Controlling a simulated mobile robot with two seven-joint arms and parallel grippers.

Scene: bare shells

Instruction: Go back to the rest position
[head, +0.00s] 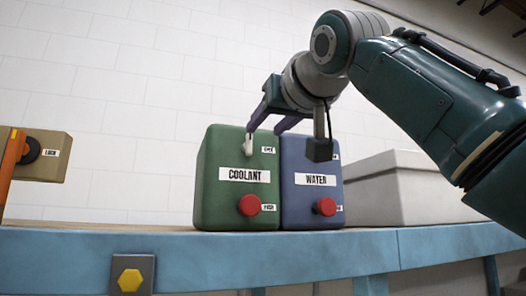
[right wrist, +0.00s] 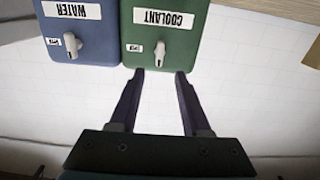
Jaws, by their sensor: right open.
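My right gripper (head: 268,122) is in front of the upper part of the green COOLANT box (head: 220,205) in the head view. In the right wrist view the two fingers (right wrist: 160,76) are apart, with nothing between them. Their tips are near the COOLANT box (right wrist: 187,42), close to its white lever (right wrist: 160,50). That lever also shows in the head view (head: 248,145). The blue WATER box (head: 296,207) stands beside the green one, its upper part partly hidden by my right wrist. Its white lever shows in the right wrist view (right wrist: 72,44). My left gripper is out of view.
Both boxes stand on a bench with a blue front edge (head: 200,262). Red knobs (head: 249,205) are low on their fronts. A tan LOCK box (head: 52,165) is at the left, a grey-white block (head: 385,190) at the right. The bench between LOCK and COOLANT is clear.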

